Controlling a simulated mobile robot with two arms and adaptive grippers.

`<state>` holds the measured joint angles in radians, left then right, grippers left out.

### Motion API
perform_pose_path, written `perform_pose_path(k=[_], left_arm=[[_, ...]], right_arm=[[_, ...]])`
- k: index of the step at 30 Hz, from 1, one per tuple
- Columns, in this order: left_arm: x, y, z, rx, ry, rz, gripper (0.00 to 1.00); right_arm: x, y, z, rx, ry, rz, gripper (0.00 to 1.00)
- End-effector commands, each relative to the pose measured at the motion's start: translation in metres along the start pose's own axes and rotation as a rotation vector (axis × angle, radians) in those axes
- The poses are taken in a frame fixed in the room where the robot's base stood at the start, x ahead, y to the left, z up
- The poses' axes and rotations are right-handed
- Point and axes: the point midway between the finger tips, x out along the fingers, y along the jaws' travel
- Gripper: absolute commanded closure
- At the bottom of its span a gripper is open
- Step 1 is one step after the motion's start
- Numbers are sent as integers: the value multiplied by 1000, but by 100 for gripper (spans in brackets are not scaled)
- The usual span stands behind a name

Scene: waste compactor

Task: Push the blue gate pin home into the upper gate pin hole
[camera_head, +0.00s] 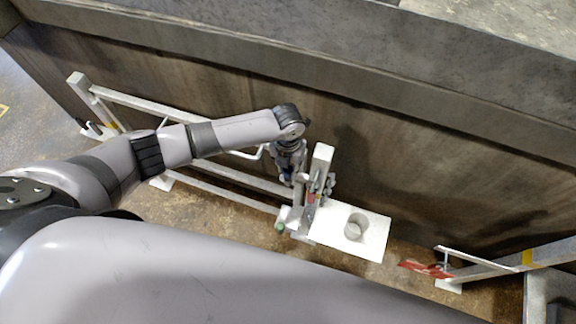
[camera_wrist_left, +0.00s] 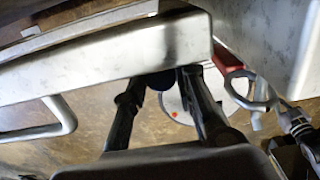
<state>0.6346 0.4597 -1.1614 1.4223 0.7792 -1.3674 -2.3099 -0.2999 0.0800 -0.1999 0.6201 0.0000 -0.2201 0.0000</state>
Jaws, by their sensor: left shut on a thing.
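My left gripper (camera_head: 290,176) reaches down beside the white gate post (camera_head: 322,160) in the head view. In the left wrist view its two black fingers (camera_wrist_left: 165,88) are shut on a dark blue piece, the blue gate pin (camera_wrist_left: 162,79), right below the edge of a white gate bar (camera_wrist_left: 110,65). Only a small part of the pin shows. The fingers and bar hide its tip, and I cannot tell how far it is in a hole. The upper gate pin hole is not visible.
A white plate (camera_head: 375,245) with a round cup-like piece (camera_head: 354,226) is right of the post. White gate rails (camera_head: 215,185) run left along the dark compactor wall (camera_head: 400,160). A red piece (camera_head: 425,269) is further right. A metal ring (camera_wrist_left: 250,90) hangs close right of the fingers.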

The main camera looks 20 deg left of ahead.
Motion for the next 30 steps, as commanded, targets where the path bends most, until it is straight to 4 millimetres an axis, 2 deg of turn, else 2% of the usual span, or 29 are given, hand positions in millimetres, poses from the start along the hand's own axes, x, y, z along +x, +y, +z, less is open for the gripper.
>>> perform_pose_path(k=[23, 30], left_arm=[[16, 0, 0, 1, 0, 0, 100], [16, 0, 0, 1, 0, 0, 100]], right_arm=[[12, -1, 1, 0, 0, -1, 100], [11, -1, 1, 0, 0, -1, 100]])
